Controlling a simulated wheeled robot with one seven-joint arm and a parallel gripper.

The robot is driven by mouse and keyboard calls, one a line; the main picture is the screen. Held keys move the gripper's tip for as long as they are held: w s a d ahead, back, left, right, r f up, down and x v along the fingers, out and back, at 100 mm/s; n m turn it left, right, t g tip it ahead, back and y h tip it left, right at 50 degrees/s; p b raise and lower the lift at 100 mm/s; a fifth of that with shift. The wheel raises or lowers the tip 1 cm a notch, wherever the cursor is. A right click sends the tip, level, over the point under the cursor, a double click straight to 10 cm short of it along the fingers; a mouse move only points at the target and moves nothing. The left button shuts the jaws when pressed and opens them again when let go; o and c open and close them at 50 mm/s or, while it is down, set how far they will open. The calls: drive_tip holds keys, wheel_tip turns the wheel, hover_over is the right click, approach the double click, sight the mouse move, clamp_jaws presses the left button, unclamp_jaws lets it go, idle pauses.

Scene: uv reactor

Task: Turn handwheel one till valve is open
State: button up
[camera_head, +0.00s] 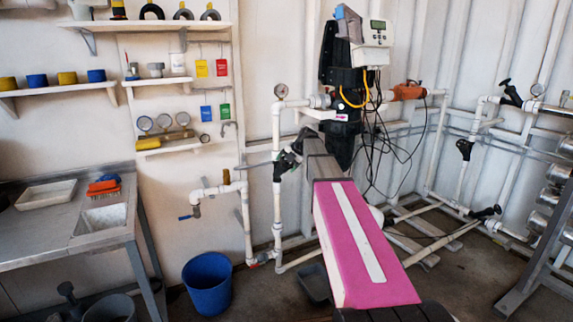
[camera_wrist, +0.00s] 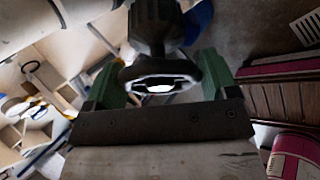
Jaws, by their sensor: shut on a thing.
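A black handwheel (camera_wrist: 160,72) with a ribbed black body behind it fills the upper middle of the wrist view. The green fingers of my gripper (camera_wrist: 158,80) stand on either side of it and are shut on it. In the head view my gripper (camera_head: 290,158) is at a dark valve on the white vertical pipe (camera_head: 277,205), left of the black wall unit. My arm partly hides the valve there. I see no number on the handwheel, and I cannot tell whether the valve is open.
Other black-handled valves (camera_head: 464,148) sit on the pipes at right, with one near the floor (camera_head: 487,212). A gauge (camera_head: 281,91) tops the gripped pipe. A blue bucket (camera_head: 207,283) and a steel sink table (camera_head: 70,230) stand at left. Cables (camera_head: 385,140) hang behind my arm.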

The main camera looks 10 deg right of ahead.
drive_tip(key=shift+n+h, duration=0.6)
drive_tip(key=shift+n, duration=0.9)
drive_tip(key=shift+g, duration=0.3)
drive_tip(key=o, duration=0.8)
drive_tip(key=v, duration=1)
drive_tip(key=shift+s+d+r, duration=0.15)
drive_tip(key=shift+s+r, duration=0.15)
